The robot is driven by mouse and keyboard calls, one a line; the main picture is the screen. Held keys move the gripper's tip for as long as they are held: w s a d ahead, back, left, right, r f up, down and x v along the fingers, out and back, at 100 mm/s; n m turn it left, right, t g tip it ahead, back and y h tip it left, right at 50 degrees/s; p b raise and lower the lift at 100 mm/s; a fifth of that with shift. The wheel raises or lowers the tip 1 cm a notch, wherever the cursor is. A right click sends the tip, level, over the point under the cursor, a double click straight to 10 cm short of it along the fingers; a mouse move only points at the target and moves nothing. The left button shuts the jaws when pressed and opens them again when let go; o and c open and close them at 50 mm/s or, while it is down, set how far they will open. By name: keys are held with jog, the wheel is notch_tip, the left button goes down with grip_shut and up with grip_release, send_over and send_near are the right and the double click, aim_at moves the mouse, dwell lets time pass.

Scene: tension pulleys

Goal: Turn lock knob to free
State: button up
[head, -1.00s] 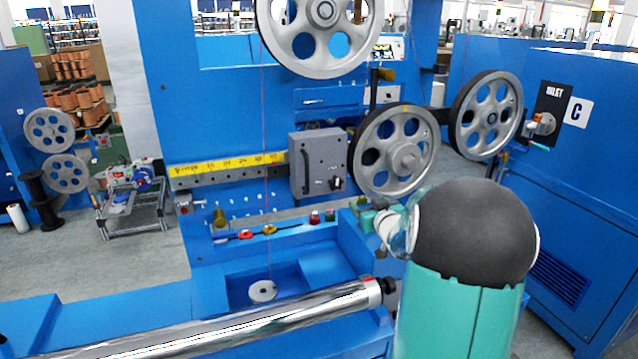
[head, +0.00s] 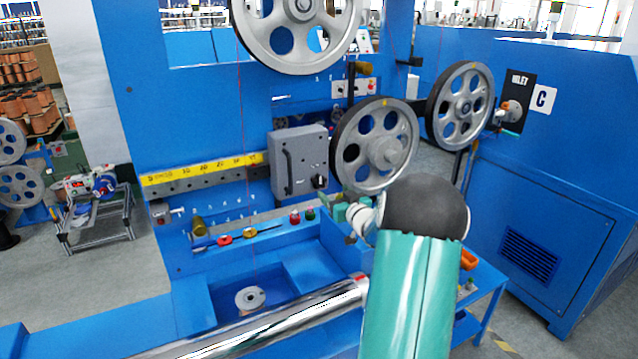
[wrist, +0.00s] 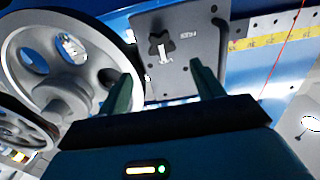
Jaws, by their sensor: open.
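The lock knob (wrist: 162,47) is a black star-shaped knob on the face of a grey box. In the wrist view it sits just beyond and between my fingertips, apart from them. It also shows in the head view as a small dark knob (head: 320,182) at the lower right of the grey box (head: 299,160). My gripper (wrist: 160,71) is open and empty, its two green fingers spread toward the box. In the head view my green and black arm hides part of my gripper.
A large spoked pulley (wrist: 47,68) stands close beside my left finger in the wrist view. A yellow scale (head: 202,170) runs along the blue machine left of the box. A steel roller (head: 262,325) lies in front, below my arm.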

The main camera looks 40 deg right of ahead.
aim_at(320, 181)
jog(key=x, duration=0.8)
jog(key=shift+w+a+f, duration=0.1)
jog(key=shift+w, duration=0.3)
jog(key=shift+c, duration=0.5)
jog(key=c, duration=0.9)
